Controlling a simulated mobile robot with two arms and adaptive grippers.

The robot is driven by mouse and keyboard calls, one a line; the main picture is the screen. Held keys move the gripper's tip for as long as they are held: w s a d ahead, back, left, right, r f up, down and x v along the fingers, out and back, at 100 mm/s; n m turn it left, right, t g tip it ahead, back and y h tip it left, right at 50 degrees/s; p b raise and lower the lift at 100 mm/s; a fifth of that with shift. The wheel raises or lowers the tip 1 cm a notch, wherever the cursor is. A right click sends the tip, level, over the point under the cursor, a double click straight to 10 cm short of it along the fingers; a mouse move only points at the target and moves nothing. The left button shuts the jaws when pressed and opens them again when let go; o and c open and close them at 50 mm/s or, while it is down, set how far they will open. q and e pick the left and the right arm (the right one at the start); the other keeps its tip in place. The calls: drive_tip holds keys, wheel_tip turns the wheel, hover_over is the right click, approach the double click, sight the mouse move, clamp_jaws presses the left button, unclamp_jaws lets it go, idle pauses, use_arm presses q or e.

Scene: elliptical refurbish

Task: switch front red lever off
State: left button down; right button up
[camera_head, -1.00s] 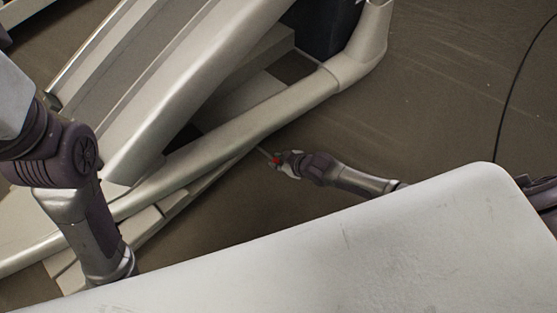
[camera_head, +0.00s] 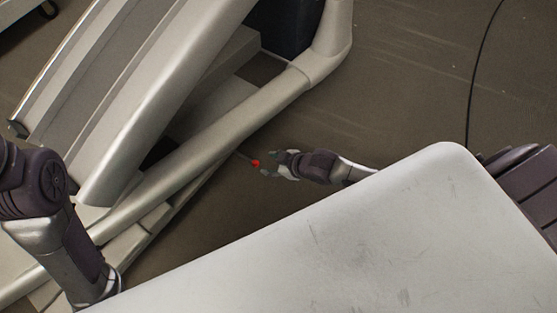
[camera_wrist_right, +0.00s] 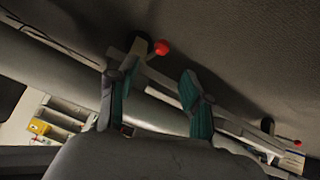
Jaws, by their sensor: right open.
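A lever with a red knob (camera_head: 256,163) sticks out from the side of the machine's pale lower frame in the head view. The knob also shows in the right wrist view (camera_wrist_right: 161,47), on a short grey stem, beyond the fingertips. My right gripper (camera_head: 264,169) is at the knob's right in the head view. In the right wrist view my right gripper (camera_wrist_right: 150,79) is open, with its two green-padded fingers apart and nothing between them. A second red knob (camera_wrist_right: 297,142) shows at the lower right there. My left arm is at the left; its gripper is out of view.
The pale elliptical frame (camera_head: 225,128) runs diagonally beside the lever. Brown floor (camera_head: 400,90) is open to the right, with a black cable (camera_head: 472,90) on it. A yellow item (camera_wrist_right: 39,127) stands on shelving in the right wrist view.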

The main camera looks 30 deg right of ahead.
drive_tip(key=v, duration=0.3)
drive_tip(key=shift+s+d+r, duration=0.1)
drive_tip(key=shift+s+r, duration=0.15)
drive_tip(key=shift+r, duration=0.1)
